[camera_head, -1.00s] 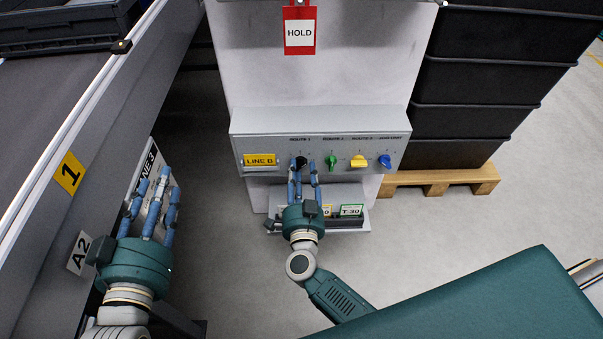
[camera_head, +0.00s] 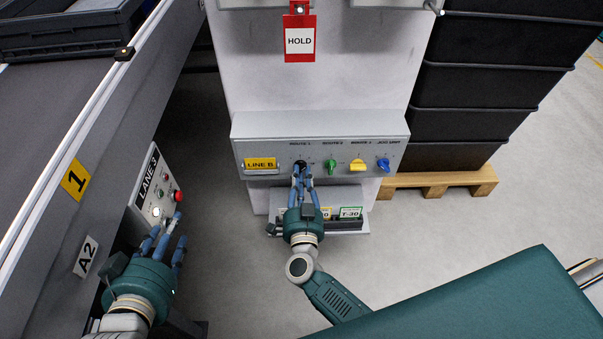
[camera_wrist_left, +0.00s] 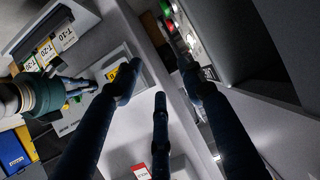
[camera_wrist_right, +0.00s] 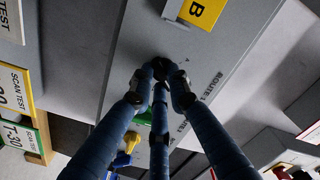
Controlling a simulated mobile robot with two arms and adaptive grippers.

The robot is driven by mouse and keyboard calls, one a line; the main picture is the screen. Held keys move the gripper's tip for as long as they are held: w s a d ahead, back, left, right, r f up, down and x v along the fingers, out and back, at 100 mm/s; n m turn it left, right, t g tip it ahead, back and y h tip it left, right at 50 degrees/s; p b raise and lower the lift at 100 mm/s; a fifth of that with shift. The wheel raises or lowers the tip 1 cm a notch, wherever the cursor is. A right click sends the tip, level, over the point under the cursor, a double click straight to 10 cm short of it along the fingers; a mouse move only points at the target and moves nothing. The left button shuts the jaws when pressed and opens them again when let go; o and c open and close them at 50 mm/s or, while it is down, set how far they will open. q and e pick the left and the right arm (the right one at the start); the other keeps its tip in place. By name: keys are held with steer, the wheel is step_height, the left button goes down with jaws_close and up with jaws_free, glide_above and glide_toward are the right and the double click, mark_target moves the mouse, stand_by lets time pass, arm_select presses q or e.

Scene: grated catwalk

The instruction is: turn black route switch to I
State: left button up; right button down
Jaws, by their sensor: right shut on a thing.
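The black route switch (camera_head: 300,164) sits under the ROUTE 1 label on the grey switch panel (camera_head: 222,150), just right of the yellow LINE B plate (camera_head: 261,163). My right gripper (camera_head: 301,176) has its blue fingers shut on the black switch. In the right wrist view the fingertips meet around the black knob (camera_wrist_right: 160,64) and hide most of it, so its pointing direction cannot be told. My left gripper (camera_head: 165,232) is open and empty beside the conveyor, in front of the LANE 3 box.
A green switch (camera_head: 332,166), a yellow switch (camera_head: 357,165) and a blue switch (camera_head: 383,165) follow to the right. A red HOLD tag (camera_head: 300,40) hangs above. A card tray (camera_head: 362,222) sits below. The LANE 3 box (camera_head: 149,181) has buttons. Black crates (camera_head: 455,120) stand right.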

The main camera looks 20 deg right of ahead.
steer(key=shift+s+r+n+p, duration=0.1)
steer(key=shift+n+p, duration=0.7)
steer(key=shift+p, duration=0.1)
steer(key=shift+n+p, duration=0.8)
arm_select(q)
steer(key=s+a+f+g+y+p, duration=0.1)
steer(key=s+a+f+g, duration=0.25)
steer(key=s, duration=0.45)
steer(key=s+a+f+g+y+p, duration=0.15)
steer(key=s+f+g, duration=0.3)
steer(key=s, duration=0.45)
step_height(320, 180, down, 6)
steer(key=w+g, duration=0.1)
steer(key=shift+w+a+f+p, duration=0.15)
steer(key=shift+w+p, duration=0.15)
steer(key=shift+w, duration=0.1)
arm_select(e)
steer(key=n, duration=0.4)
steer(key=shift+n, duration=0.3)
steer(key=c, duration=1.7)
jaws_free()
steer(key=shift+o, duration=0.2)
steer(key=shift+d, duration=0.1)
